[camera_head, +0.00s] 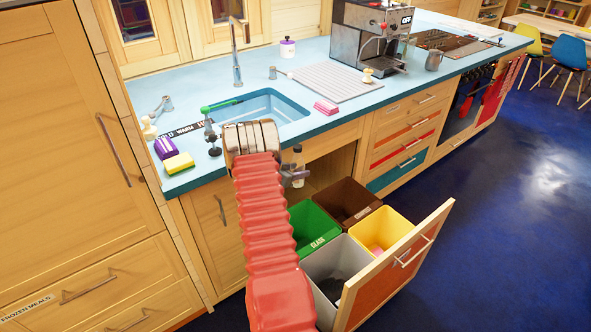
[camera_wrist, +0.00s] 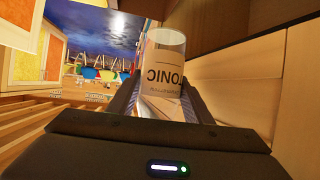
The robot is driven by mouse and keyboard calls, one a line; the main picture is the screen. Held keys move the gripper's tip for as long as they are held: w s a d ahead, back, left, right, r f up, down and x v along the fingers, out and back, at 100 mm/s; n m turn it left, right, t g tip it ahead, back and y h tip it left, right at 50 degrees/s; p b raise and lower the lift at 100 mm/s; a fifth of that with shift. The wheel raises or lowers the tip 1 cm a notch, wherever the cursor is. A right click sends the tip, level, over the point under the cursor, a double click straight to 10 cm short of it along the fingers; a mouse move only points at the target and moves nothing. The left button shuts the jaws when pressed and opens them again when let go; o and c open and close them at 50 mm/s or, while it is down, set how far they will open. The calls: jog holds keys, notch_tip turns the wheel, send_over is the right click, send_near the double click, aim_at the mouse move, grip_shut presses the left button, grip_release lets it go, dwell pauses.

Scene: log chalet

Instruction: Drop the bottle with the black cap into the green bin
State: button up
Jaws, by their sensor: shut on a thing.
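A clear bottle (camera_head: 298,168) with a dark cap is held upright in my gripper (camera_head: 294,177), beside the open cupboard space under the counter. In the wrist view the bottle (camera_wrist: 163,68) stands between the two fingers of my gripper (camera_wrist: 160,98). Its label reads TONIC, seen upside down, and its cap is out of that view. The green bin (camera_head: 316,240), marked GLASS, is in the pulled-out drawer, lower in the picture than the bottle. Its upper left part is partly behind my red arm. I cannot tell whether the bottle is directly over its opening.
A brown bin (camera_head: 350,200), a yellow bin (camera_head: 403,229) and a grey bin (camera_head: 352,252) share the drawer. The drawer front (camera_head: 400,265) sticks out to the right. The blue counter edge (camera_head: 345,123) is above the bottle. Floor to the right is clear.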

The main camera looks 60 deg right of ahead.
aim_at(298, 182)
jog(key=shift+w, duration=0.1)
jog(key=shift+s+d, duration=0.1)
jog(key=shift+s, duration=0.1)
jog(key=shift+f, duration=2.95)
jog(key=o, duration=1.3)
jog(key=v, duration=1.3)
jog(key=shift+a+r, duration=0.15)
jog(key=shift+a, duration=0.2)
